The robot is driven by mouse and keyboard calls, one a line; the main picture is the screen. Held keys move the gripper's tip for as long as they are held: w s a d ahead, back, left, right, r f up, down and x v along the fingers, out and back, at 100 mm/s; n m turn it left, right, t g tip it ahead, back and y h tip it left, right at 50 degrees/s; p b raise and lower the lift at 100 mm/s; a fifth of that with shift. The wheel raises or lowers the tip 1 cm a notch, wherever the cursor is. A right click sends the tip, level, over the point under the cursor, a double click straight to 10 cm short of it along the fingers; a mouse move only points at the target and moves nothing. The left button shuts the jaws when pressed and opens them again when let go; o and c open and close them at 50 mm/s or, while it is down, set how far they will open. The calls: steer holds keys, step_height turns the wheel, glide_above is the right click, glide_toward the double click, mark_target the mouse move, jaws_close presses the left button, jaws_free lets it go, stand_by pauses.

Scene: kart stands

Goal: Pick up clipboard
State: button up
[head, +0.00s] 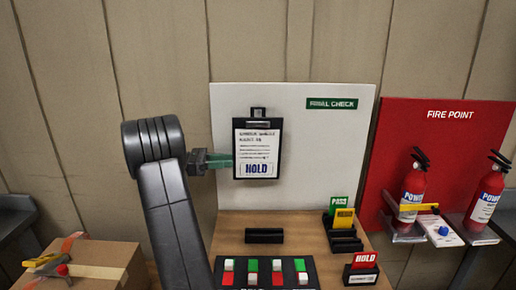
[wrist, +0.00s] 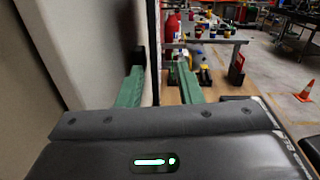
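The clipboard (head: 257,150) hangs upright on the white board (head: 310,150). It has a dark backing, a clip at the top and a white sheet reading HOLD. My gripper (head: 228,161) comes from the left, its green fingertips at the clipboard's left edge. In the wrist view my gripper (wrist: 158,84) is open, with a finger on each side of a thin dark upright edge (wrist: 155,45), which looks like the clipboard seen edge-on. A gap shows between this edge and each finger. I cannot tell how far the fingertips overlap the clipboard.
A fire point panel (head: 440,135) with two extinguishers stands at the right. Below the board, the wooden table holds a card rack (head: 345,243), a red HOLD card (head: 364,261) and a switch panel (head: 265,272). A cardboard box (head: 115,258) stands at the lower left.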

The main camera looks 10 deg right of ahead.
mark_target(257, 146)
steer(key=s+d+p, duration=0.1)
steer(key=d, duration=0.6)
steer(key=shift+s+d+f, duration=0.15)
steer(key=shift+f, duration=0.1)
jaws_close()
